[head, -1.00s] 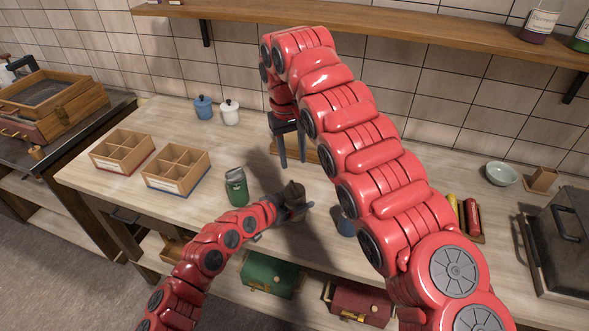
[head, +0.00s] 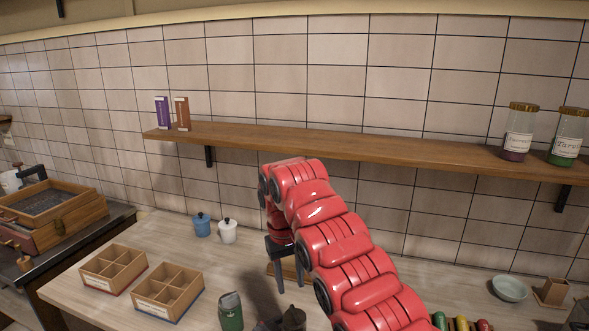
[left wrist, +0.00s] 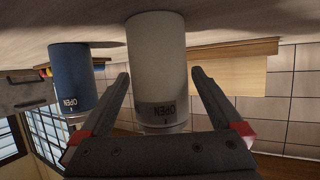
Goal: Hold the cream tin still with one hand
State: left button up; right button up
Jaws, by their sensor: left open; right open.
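The cream tin (left wrist: 157,60), marked OPEN, stands between the two fingers of my left gripper (left wrist: 160,85) in the left wrist view, where the picture is upside down. The fingers are open, one on each side, with a gap visible on both sides. My right gripper (head: 288,281) is open and empty, pointing down over the back of the counter.
A blue tin (left wrist: 70,78) stands close beside the cream tin. A shelf (head: 350,146) runs above the counter.

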pick_arm(q)
jog(key=v, duration=1.1)
jog(key=shift+s, duration=0.2)
jog(key=shift+a+r, duration=0.1)
jog(key=shift+a, duration=0.05)
